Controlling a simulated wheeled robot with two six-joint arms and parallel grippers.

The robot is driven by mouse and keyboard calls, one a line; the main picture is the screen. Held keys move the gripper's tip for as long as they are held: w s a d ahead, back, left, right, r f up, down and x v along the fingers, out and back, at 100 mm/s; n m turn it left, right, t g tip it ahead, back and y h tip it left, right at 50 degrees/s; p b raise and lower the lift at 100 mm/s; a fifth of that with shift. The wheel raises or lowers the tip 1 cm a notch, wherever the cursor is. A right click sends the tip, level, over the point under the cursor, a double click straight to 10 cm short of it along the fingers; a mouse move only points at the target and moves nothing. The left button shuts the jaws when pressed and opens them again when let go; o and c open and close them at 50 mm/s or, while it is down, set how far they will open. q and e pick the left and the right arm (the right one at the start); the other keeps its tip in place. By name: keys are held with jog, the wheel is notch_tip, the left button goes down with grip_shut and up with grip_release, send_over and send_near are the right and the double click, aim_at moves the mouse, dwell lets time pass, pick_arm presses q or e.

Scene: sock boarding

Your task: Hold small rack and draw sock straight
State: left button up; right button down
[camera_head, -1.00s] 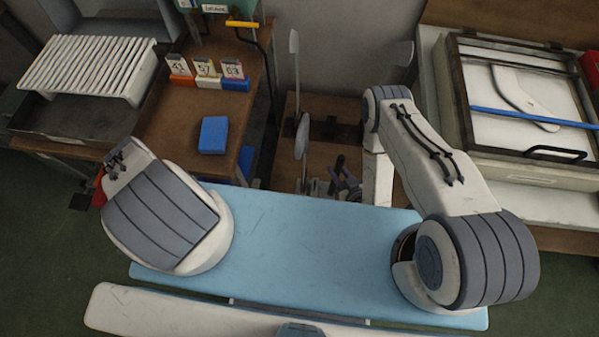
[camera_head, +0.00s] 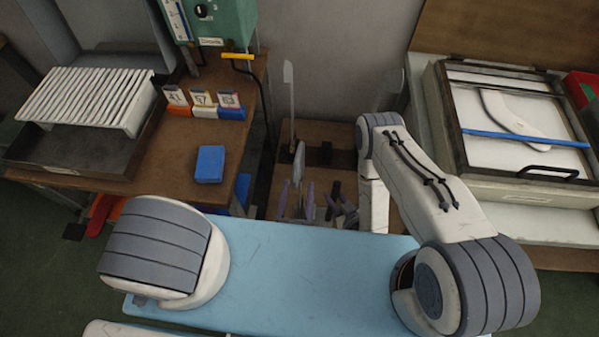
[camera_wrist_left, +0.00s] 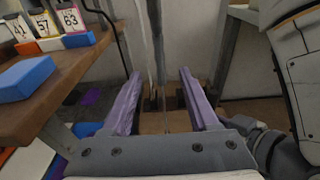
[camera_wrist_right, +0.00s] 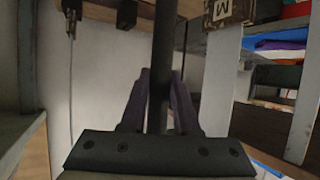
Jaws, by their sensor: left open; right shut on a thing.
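My right gripper (camera_head: 342,208) is low at the rack in the middle, beyond the blue bench. In the right wrist view it (camera_wrist_right: 160,82) is shut on a dark upright post (camera_wrist_right: 163,45), which seems to be part of the small rack. My left gripper (camera_head: 296,196) is open, its purple fingers pointing at the rack. In the left wrist view a thin upright strip (camera_wrist_left: 158,45) stands between its fingers (camera_wrist_left: 160,82), apart from both. A pale upright board (camera_head: 289,100) rises from the rack's brown base. I cannot make out a sock clearly.
A left table holds a slatted white rack (camera_head: 90,97), number cards (camera_head: 203,105) and a blue block (camera_head: 210,164). At right, a framed tray (camera_head: 465,150) holds a white sock-shaped board (camera_head: 510,115) and a blue bar. The light blue bench (camera_head: 300,275) is clear between my arms.

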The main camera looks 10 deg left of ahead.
pick_arm(q)
jog(key=shift+w+f, duration=0.2)
jog(key=shift+w, duration=1.3)
jog(key=shift+w+f, duration=0.2)
jog(key=shift+w, duration=1.25)
grip_shut()
jog(key=shift+f, duration=0.15)
jog(key=shift+c, duration=0.2)
grip_release()
jog(key=shift+o, duration=0.2)
